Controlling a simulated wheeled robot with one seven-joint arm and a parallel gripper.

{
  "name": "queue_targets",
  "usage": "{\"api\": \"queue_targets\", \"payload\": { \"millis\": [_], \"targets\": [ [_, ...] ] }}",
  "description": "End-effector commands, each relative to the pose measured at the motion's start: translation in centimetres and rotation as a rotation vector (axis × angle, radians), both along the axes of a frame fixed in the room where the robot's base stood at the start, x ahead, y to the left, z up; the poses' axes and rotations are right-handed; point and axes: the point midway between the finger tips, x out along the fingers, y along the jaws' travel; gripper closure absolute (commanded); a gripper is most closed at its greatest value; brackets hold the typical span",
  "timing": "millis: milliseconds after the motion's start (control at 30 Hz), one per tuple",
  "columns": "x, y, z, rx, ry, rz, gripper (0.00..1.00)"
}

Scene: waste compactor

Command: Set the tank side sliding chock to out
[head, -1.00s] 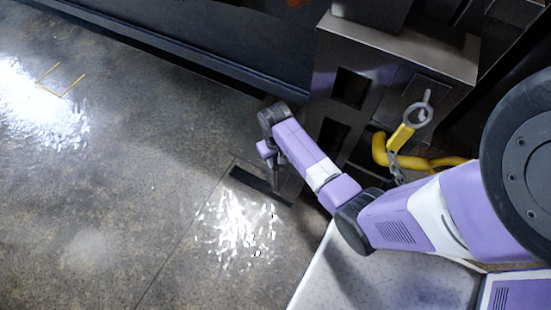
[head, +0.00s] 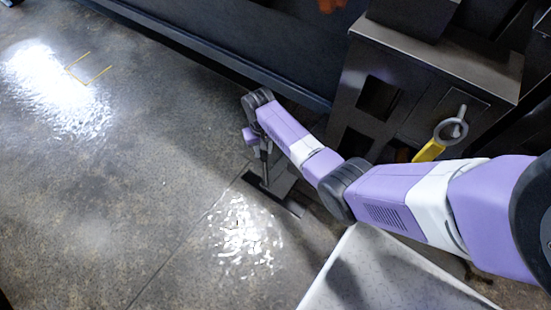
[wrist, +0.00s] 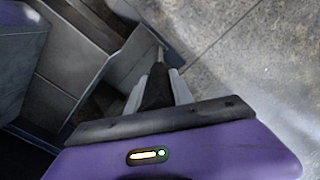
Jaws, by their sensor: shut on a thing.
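The sliding chock appears to be the low dark piece (head: 272,194) on the floor, in front of the machine's base, with grey plate behind it. My gripper (head: 264,165) reaches down over it from above. In the wrist view, my gripper (wrist: 157,84) is shut on a thin upright handle (wrist: 160,55), which appears to belong to the chock. The fingers and dark wrist hide most of the handle. The grey chock plate (wrist: 135,52) shows beyond the fingers, with its edge against the concrete floor.
A dark metal cabinet (head: 435,55) with square openings stands to the right. A pale speckled platform (head: 390,275) lies below my arm. Open concrete floor (head: 120,185) extends to the left.

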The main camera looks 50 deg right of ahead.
Motion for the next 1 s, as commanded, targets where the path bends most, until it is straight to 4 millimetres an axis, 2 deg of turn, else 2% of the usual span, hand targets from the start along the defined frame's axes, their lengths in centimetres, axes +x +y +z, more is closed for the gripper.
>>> {"api": "queue_targets", "payload": {
  "millis": [100, 400, 433, 500, 533, 833, 1000],
  "targets": [
    [0.9, 0.0, -0.1, -0.003, -0.006, 0.000, 1.00],
    [1.1, 0.1, 0.1, -0.004, -0.008, 0.003, 1.00],
    [1.1, 0.1, 0.1, -0.004, -0.009, 0.003, 0.67],
    [1.1, 0.1, 0.1, -0.004, -0.008, 0.003, 0.53],
    [1.1, 0.1, 0.1, -0.004, -0.008, 0.002, 0.51],
    [0.8, 0.0, 0.2, -0.001, -0.003, -0.001, 0.51],
    [0.9, 0.1, 2.1, -0.001, -0.005, 0.000, 0.51]
  ]
}}
